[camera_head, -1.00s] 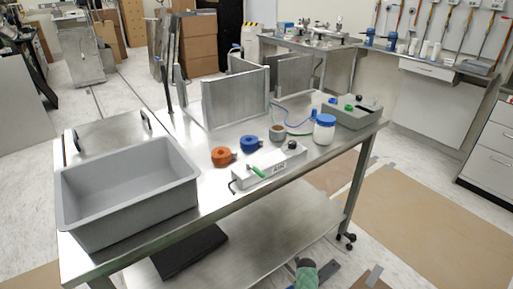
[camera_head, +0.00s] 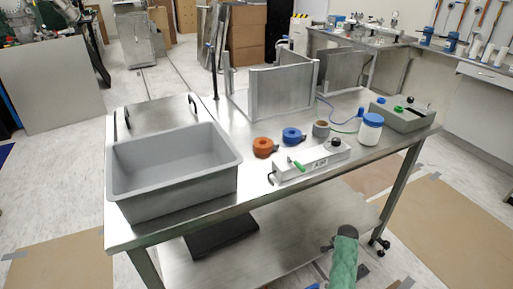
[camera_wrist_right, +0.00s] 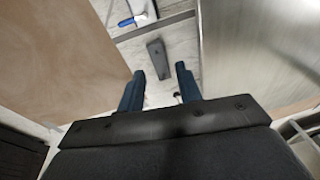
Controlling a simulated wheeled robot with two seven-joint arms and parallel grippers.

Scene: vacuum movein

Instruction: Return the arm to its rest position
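My right arm, with a green covering, comes up from the bottom edge of the head view, right of centre. It is in front of the steel table (camera_head: 200,207) and low, near the lower shelf (camera_head: 290,228). In the right wrist view my right gripper (camera_wrist_right: 160,72) has its two dark blue fingers apart with nothing between them. Floor and a dark grey piece (camera_wrist_right: 157,60) show beyond the fingertips. My left arm and left gripper are not in view.
On the table stand a grey bin (camera_head: 170,199), orange tape (camera_head: 263,148), blue tape (camera_head: 292,136), a power strip (camera_head: 312,160), a white jar with blue lid (camera_head: 370,131) and a grey control box (camera_head: 403,115). A brown panel (camera_wrist_right: 60,60) flanks the right gripper.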

